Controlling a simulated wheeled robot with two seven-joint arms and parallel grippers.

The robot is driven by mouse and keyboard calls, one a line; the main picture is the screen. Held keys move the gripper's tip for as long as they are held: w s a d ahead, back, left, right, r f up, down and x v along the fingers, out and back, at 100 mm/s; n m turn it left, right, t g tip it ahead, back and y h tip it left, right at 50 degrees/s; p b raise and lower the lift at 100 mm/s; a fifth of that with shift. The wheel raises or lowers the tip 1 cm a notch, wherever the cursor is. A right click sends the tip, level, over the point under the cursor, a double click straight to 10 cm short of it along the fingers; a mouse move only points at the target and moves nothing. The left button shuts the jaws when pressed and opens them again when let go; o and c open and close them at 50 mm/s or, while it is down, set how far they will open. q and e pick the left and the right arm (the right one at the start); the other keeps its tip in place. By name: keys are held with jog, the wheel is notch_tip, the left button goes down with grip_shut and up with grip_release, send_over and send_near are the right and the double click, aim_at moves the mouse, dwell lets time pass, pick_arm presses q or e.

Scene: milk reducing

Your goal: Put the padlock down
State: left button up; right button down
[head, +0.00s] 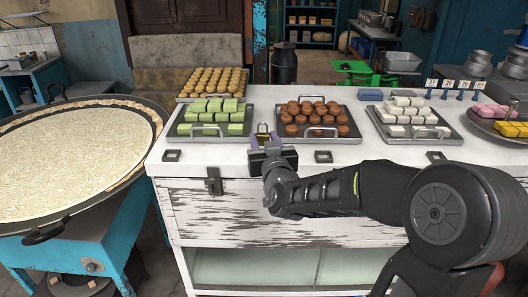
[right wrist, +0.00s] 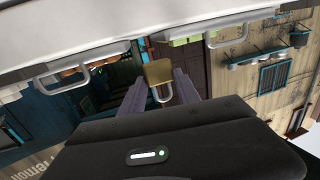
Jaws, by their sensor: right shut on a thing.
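The padlock (head: 263,129) has a brass body and a silver shackle. In the right wrist view the padlock (right wrist: 158,72) is at the fingertips, with its shackle between the two purple-grey fingers. My right gripper (head: 266,143) is shut on it. In the head view they are at the front part of the white counter top (head: 375,151), between the green-sweets tray and the brown-sweets tray. I cannot tell whether the padlock touches the counter. The gripper hides part of the counter edge behind it. My left gripper is not in view.
Trays of green sweets (head: 210,120), brown sweets (head: 318,118) and white sweets (head: 408,114) stand along the counter, their handles facing front. Black-framed square pieces (head: 172,156) and (head: 323,157) lie near the front edge. A large round pan (head: 75,160) stands at left.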

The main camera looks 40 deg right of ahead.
notch_tip(320, 180, down, 4)
jog(key=shift+r, duration=0.1)
dwell(0.4)
jog(key=c, duration=0.9)
grip_release()
